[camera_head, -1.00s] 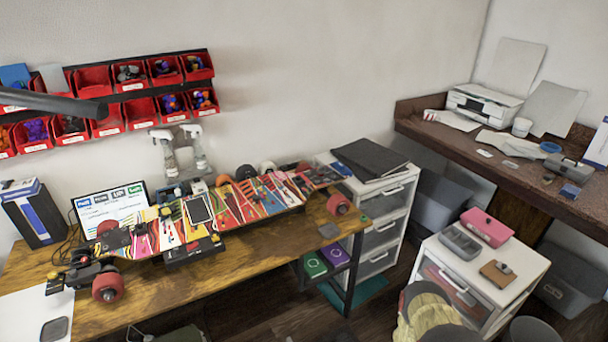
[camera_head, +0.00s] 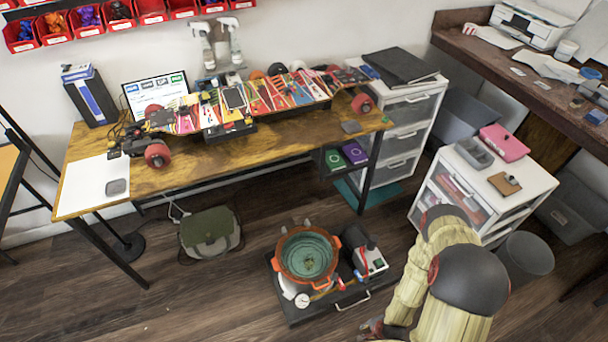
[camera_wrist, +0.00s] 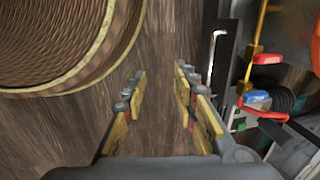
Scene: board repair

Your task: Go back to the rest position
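My gripper (camera_wrist: 160,76) shows in the wrist view with its two yellow-padded fingers apart. Nothing is between them; wooden floor shows through the gap. In the head view my arm, cream with dark joints, is folded at the lower right, in front of the white drawer unit. The gripper itself cannot be made out clearly there.
A woven basket (camera_wrist: 50,45) is close at the upper left of the wrist view. An orange pot (camera_head: 306,254) stands on a dark platform (camera_head: 318,314). A white drawer unit (camera_head: 455,192) and grey bin (camera_head: 525,258) flank my arm. Floor at lower left is mostly clear.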

